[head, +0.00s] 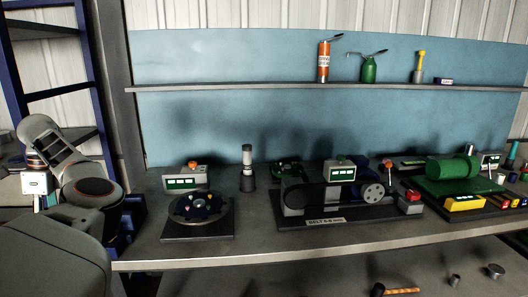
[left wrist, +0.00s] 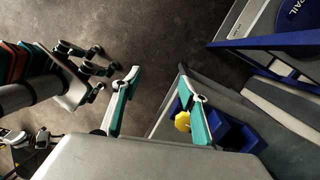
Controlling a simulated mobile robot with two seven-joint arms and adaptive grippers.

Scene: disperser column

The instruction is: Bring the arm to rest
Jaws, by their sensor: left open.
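My left arm is folded at the left side of the head view, left of the workbench (head: 290,240). My left gripper (head: 40,203) hangs there, pointing down, partly hidden by my own arm. In the left wrist view my left gripper (left wrist: 159,70) shows two teal and grey fingers spread apart. Nothing is between them but a view of the dark floor (left wrist: 165,25). My right gripper is in neither view.
The bench carries a round disc device (head: 197,212), a belt machine (head: 340,195) and a green motor unit (head: 450,175). A blue shelf frame (head: 92,75) stands behind my left arm. Blue bins (left wrist: 235,130) lie close to one finger in the left wrist view.

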